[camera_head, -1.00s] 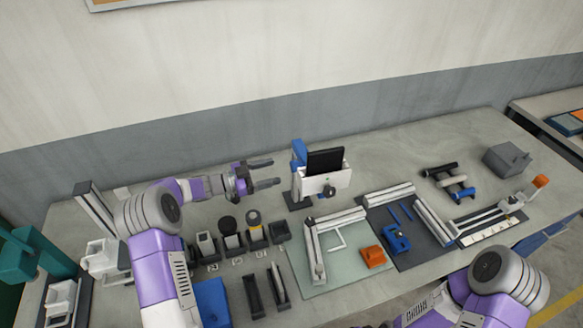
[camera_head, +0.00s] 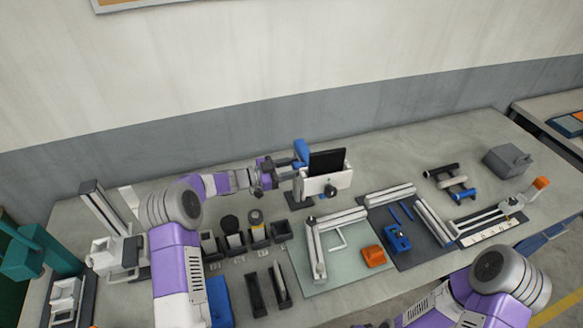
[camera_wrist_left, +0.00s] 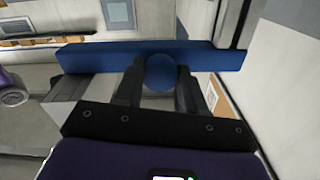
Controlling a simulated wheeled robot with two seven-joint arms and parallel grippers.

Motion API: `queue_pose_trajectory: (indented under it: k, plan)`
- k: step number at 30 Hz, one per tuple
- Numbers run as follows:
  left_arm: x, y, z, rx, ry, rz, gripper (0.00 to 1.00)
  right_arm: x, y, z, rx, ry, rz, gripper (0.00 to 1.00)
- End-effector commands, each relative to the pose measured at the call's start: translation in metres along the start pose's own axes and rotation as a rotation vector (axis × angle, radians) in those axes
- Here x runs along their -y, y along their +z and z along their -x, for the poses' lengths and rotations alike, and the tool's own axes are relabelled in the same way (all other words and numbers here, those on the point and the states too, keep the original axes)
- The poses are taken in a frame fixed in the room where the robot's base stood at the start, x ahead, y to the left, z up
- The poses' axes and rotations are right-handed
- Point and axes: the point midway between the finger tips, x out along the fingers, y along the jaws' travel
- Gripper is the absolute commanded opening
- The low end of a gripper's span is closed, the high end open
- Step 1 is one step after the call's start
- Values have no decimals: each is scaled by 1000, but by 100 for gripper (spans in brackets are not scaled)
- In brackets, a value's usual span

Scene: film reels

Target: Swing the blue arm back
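The blue arm (camera_head: 301,152) stands at the left of a white device (camera_head: 328,183) with a black screen, at the back of the table. In the left wrist view the blue arm (camera_wrist_left: 85,57) is a wide bar across the picture, with a round blue knob (camera_wrist_left: 160,73) on it. My left gripper (camera_head: 291,168) reaches in from the left, close to the blue arm. Its two fingers, also in the left wrist view (camera_wrist_left: 160,80), are apart, one on each side of the knob, with narrow gaps seeming to show. My right gripper is out of view.
In front are small dark holders (camera_head: 257,236), a pale green mat (camera_head: 330,270) with an orange block (camera_head: 374,256), and a dark mat (camera_head: 425,258) with blue parts. A grey box (camera_head: 508,161) stands at the right.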

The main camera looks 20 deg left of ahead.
Motion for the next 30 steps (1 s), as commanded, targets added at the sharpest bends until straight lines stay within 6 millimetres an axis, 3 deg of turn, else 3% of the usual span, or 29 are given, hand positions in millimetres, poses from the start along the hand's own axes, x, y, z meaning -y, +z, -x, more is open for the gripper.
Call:
queue_pose_trajectory:
  k: [1,7,20,30]
  plan:
    - [0,0,0,0,0,0,30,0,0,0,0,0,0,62]
    - [0,0,0,0,0,0,0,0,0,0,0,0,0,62]
    - [-2,0,-2,4,-25,1,0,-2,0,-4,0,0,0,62]
    - [-10,0,-14,28,-149,2,0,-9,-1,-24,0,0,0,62]
